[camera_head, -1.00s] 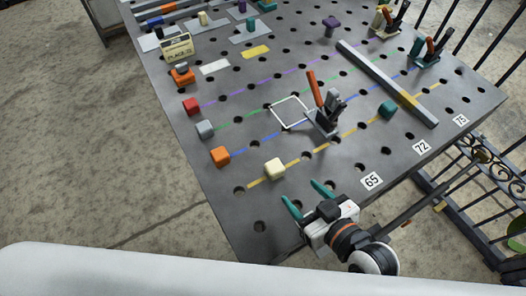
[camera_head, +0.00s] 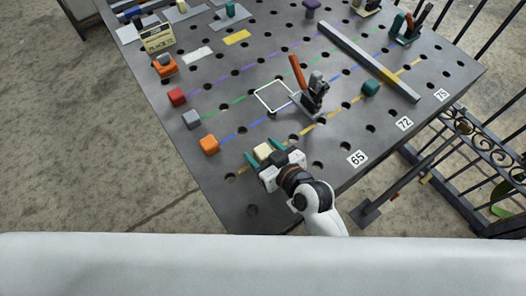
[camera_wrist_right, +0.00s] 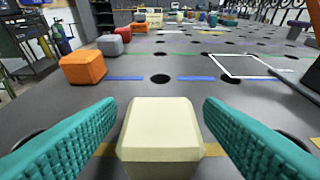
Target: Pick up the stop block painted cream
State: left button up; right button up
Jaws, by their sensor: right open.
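The cream stop block (camera_head: 263,151) stands on the yellow line near the front left of the grey perforated table (camera_head: 240,207). My right gripper (camera_head: 262,155) is open, with its teal fingers on either side of the block. In the right wrist view the cream block (camera_wrist_right: 161,130) sits between the two teal fingers (camera_wrist_right: 160,135), with a gap on each side. The block appears to rest on the table. My left gripper is not in view.
An orange block (camera_head: 209,144), a grey block (camera_head: 192,119) and a red block (camera_head: 177,96) stand along the left edge. A clamp with an orange handle (camera_head: 297,72) stands by a white square outline (camera_head: 276,96). A long grey bar (camera_head: 370,62) lies behind.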

jog(key=shift+c, duration=0.2)
jog(key=c, duration=1.2)
jog(key=shift+r, duration=0.1)
